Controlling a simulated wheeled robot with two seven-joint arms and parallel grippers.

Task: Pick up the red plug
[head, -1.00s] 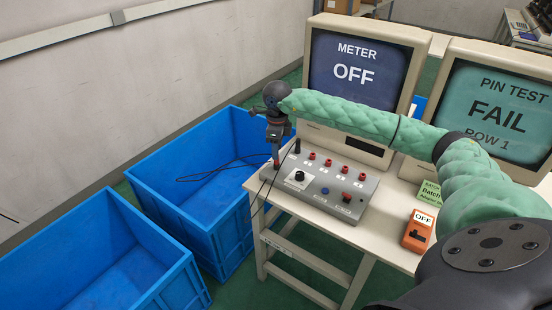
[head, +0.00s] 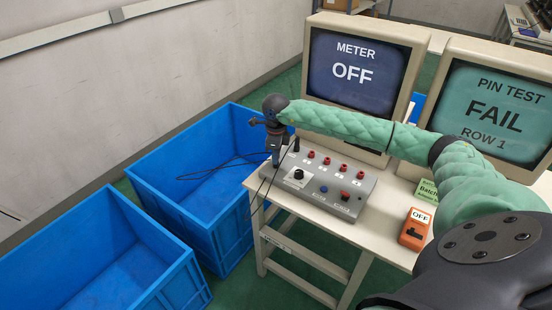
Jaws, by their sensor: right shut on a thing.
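My right gripper (head: 275,162) points down at the back left corner of the grey panel box (head: 325,194), its fingers close together and shut. The red plug is hidden by the fingers, so I cannot see it clearly. A black plug (head: 296,146) stands upright just to the right of the gripper. Thin black leads (head: 262,187) hang near the gripper, over the box's left edge. My left gripper is not in view.
The box has red sockets (head: 327,161), a black knob (head: 299,174) and buttons. Two monitors (head: 358,72) stand behind. Blue crates (head: 190,160) stand on the left.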

